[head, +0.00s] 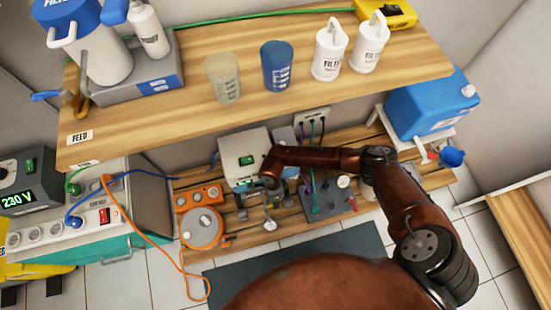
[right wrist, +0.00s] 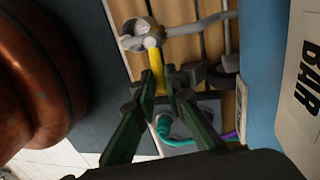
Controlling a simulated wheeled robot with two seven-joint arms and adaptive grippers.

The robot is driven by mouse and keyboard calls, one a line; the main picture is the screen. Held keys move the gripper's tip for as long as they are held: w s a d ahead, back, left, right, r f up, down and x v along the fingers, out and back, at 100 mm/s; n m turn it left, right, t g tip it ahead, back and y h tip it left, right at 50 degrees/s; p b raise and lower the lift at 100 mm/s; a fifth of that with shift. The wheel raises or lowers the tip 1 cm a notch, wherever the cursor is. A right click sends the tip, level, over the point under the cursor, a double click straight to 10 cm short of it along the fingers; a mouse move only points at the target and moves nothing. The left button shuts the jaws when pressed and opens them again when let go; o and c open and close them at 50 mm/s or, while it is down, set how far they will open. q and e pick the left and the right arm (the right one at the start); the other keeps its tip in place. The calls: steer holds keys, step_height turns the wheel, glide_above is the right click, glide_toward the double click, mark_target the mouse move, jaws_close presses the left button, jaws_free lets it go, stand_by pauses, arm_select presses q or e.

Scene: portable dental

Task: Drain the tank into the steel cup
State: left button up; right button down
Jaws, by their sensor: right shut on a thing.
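My right gripper (right wrist: 163,80) is shut on a yellow lever (right wrist: 154,58). The lever joins a grey metal valve or fitting (right wrist: 138,36) on a pipe. In the head view my right arm reaches down to the lower bench, and the gripper (head: 270,186) is small and partly hidden there, in front of a white box with a green display (head: 247,160). A small pale metallic thing (head: 270,225) stands just below it; I cannot tell if it is the steel cup. A blue tank (head: 430,103) stands at the right. My left gripper is not in view.
The upper shelf (head: 150,125) holds cups and white filter bottles. A blue cup (head: 452,157) is beside the blue tank's stand. An orange reel (head: 202,228) and a hose-fitted panel (head: 325,198) flank the work spot. A blue-sided thing marked BAR (right wrist: 305,85) is close by on the right.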

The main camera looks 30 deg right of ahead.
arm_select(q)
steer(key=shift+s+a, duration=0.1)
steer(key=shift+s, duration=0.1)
arm_select(e)
steer(key=c, duration=2)
jaws_free()
steer(key=shift+w+r, duration=0.1)
steer(key=shift+r, duration=0.05)
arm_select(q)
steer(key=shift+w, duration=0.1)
arm_select(e)
steer(key=r, duration=0.3)
steer(key=w+r, duration=0.1)
steer(key=r, duration=0.3)
steer(key=w+r, duration=0.1)
steer(key=r, duration=0.3)
steer(key=shift+w+d+r, duration=0.1)
steer(key=shift+d+r, duration=0.15)
steer(key=shift+d, duration=0.1)
